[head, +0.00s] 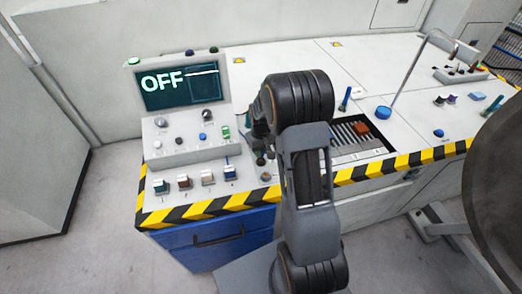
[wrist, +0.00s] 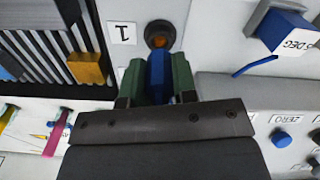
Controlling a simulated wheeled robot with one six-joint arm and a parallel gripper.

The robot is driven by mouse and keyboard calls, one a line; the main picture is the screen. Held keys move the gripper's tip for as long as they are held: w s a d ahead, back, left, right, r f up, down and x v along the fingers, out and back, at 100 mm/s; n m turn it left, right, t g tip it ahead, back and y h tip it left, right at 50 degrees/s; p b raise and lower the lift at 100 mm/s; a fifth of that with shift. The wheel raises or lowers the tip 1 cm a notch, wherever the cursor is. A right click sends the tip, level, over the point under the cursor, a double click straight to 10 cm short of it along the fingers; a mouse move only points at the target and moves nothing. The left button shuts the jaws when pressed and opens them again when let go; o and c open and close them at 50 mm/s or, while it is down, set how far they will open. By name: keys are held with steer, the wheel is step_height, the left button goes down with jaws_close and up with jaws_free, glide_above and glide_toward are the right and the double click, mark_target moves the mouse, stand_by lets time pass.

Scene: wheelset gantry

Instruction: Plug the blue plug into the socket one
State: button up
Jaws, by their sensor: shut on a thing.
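In the wrist view my gripper (wrist: 158,62) has its two green fingers shut on the blue plug (wrist: 159,80). The plug points at a round dark socket with an orange-brown ring (wrist: 160,34). A white label reading 1 (wrist: 122,33), seen upside down, sits beside this socket. The plug's front end is close to the socket and in line with it; I cannot tell whether it touches or has entered. In the head view my arm hides the plug and most of the gripper.
The slotted black tray (head: 345,150) holds an orange block (wrist: 86,68) close beside my gripper. A control box with an OFF screen (head: 180,88) stands to the left. A blue block labelled DEG (wrist: 283,30) and a blue ZERO button (wrist: 281,139) lie to the right in the wrist view.

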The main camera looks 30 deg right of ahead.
steer(key=shift+f+b, duration=0.95)
steer(key=shift+f, duration=0.35)
steer(key=o, duration=1)
step_height(320, 180, up, 14)
steer(key=shift+f, duration=0.1)
stand_by(0.5)
steer(key=s+a+r+t+p, duration=0.1)
steer(key=s+a+r, duration=0.2)
steer(key=s, duration=0.6)
steer(key=s+a+r+t+p, duration=0.1)
steer(key=s+a+r+t, duration=0.1)
steer(key=s+a+r, duration=0.2)
steer(key=s+a, duration=0.3)
steer(key=s, duration=0.2)
steer(key=shift+s+a+r+m+t+p, duration=0.15)
steer(key=shift+s+m+t+p, duration=0.15)
steer(key=shift+p, duration=0.05)
